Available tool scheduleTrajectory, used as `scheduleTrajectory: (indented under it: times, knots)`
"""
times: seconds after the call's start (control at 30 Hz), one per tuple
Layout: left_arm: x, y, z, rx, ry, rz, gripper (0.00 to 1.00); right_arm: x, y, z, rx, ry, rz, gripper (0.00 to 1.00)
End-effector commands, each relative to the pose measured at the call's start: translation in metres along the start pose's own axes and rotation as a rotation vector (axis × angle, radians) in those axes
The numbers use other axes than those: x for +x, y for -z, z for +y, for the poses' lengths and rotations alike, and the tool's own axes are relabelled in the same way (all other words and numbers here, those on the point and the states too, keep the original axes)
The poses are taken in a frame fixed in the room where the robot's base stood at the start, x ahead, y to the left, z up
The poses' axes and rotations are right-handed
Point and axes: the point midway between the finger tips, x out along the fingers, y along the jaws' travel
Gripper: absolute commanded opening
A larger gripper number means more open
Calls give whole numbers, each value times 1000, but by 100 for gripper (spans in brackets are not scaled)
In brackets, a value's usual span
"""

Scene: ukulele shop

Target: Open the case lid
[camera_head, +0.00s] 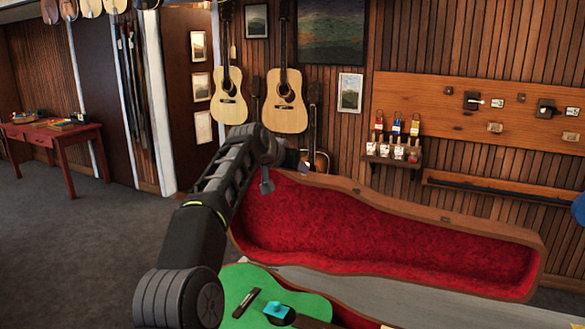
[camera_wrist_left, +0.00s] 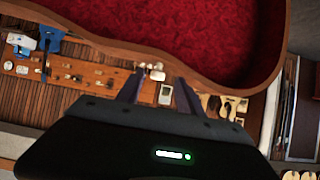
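The case lid (camera_head: 380,228) stands raised behind the case, its red lining facing me and its brown rim around it. The case's lower half (camera_head: 350,317) is at the bottom edge, mostly cut off. A green ukulele (camera_head: 240,288) lies in it. My left gripper (camera_head: 268,182) is at the upper left end of the lid, partly hidden by its own wrist. In the left wrist view the two fingers (camera_wrist_left: 160,88) are apart with nothing between them. The lid (camera_wrist_left: 190,30) shows just beyond them; I cannot tell whether they touch it. My right gripper is out of view.
A blue block-like piece (camera_head: 277,309) sits on the green ukulele. A grey surface (camera_head: 400,300) lies around the case. Guitars (camera_head: 287,100) hang on the wall behind. A red table (camera_head: 50,135) stands far left, with open floor (camera_head: 70,235) before it.

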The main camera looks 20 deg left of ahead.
Motion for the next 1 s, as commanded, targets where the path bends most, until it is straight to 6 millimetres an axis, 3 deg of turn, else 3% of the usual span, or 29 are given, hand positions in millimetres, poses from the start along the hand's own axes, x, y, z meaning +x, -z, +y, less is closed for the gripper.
scheduleTrajectory:
  times: [0.4,0.8,1.0]
  knots:
    - [-4,-2,0,0,-1,-2,48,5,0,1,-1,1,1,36]
    - [-64,-2,0,0,-1,1,48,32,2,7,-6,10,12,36]
    - [-77,-2,0,0,0,-3,48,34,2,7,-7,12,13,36]
